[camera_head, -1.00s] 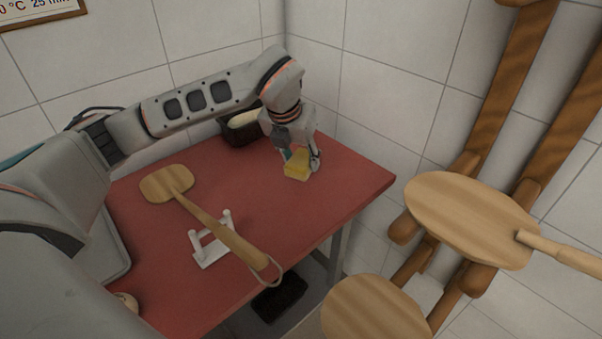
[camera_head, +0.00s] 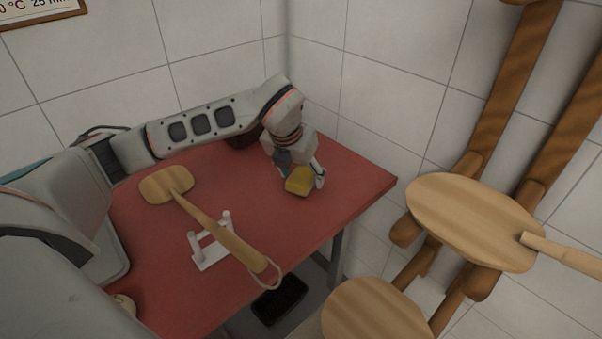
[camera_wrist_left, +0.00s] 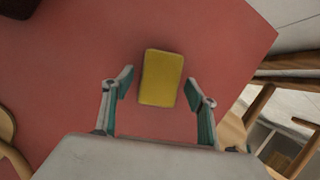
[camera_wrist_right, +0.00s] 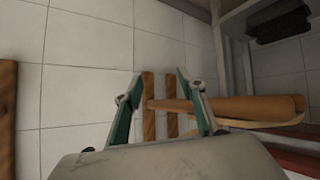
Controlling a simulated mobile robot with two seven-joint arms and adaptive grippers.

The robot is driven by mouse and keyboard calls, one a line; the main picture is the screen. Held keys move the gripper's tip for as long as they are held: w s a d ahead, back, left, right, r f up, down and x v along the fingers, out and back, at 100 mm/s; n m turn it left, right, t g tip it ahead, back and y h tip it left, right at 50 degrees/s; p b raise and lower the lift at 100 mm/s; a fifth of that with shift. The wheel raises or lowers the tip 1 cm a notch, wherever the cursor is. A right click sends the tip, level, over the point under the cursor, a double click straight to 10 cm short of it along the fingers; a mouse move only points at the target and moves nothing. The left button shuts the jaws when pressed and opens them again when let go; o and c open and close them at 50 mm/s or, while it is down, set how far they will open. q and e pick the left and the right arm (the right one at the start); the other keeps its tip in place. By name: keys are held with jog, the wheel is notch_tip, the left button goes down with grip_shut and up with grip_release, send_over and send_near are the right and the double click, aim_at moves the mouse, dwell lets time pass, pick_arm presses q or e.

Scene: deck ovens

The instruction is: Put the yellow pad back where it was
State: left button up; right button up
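The yellow pad (camera_head: 299,181) lies toward the far right part of the red table (camera_head: 345,190). In the left wrist view the pad (camera_wrist_left: 161,78) lies flat on the red surface, just ahead of and between the fingertips, with a gap on both sides. My left gripper (camera_head: 300,176) is open above the pad, and its spread fingers also show in the left wrist view (camera_wrist_left: 160,88). My right gripper (camera_wrist_right: 159,82) is open and empty, pointed at the tiled wall and wooden parts. It is outside the head view.
A wooden peel (camera_head: 215,225) rests across a white stand (camera_head: 211,252) on the table. A dark container (camera_head: 242,138) is partly hidden behind my left arm. Other peels hang on a wooden rack (camera_head: 470,215) at the right. Red surface is clear around the pad.

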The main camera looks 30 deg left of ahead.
pick_arm(q)
jog(key=shift+r, duration=0.1)
jog(key=shift+r, duration=0.35)
jog(key=p+v, duration=0.1)
jog(key=v, duration=1)
jog(key=shift+s+p, duration=0.15)
jog(key=shift+p, duration=0.25)
jog(key=shift+r, duration=0.15)
